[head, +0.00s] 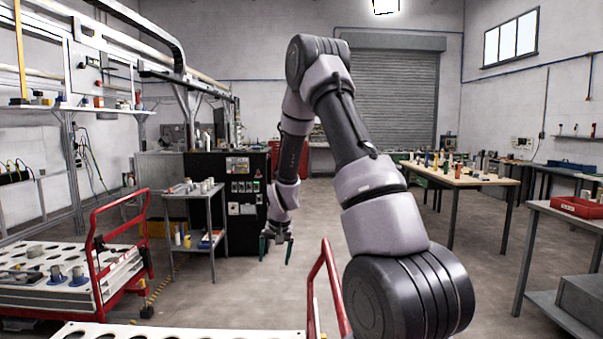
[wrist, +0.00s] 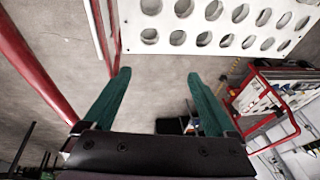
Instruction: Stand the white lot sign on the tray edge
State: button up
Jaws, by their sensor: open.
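My gripper (head: 277,250) hangs at the end of my arm in the middle of the head view, with its green fingers pointing down. In the wrist view the two green fingers of my gripper (wrist: 158,74) are wide apart, with nothing between them but floor. A white tray with rows of round holes (head: 220,328) shows at the bottom edge of the head view. A white holed tray (wrist: 165,22) also shows at the top of the wrist view, beyond the fingertips. I cannot make out the white lot sign in either view.
A red-framed cart (head: 120,225) with a white holed tray (head: 95,256) stands at left. A small grey trolley (head: 200,192) stands before a dark cabinet (head: 240,205). A workbench (head: 465,180) and a red bin (head: 577,207) are at right. Open floor (head: 300,275) lies around my gripper.

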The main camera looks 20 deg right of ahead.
jog(key=s+a+r+t, duration=0.1)
jog(key=s+r, duration=0.1)
jog(key=r, duration=0.5)
jog(key=s+r, duration=0.3)
jog(key=r, duration=0.5)
jog(key=s+a+r+t, duration=0.1)
jog(key=s+r, duration=0.8)
jog(key=s, duration=0.4)
jog(key=s+a+r+t+y, duration=0.1)
jog(key=s+a+r, duration=0.1)
jog(key=s+r, duration=0.8)
jog(key=s, duration=0.3)
jog(key=shift+t+y, duration=0.3)
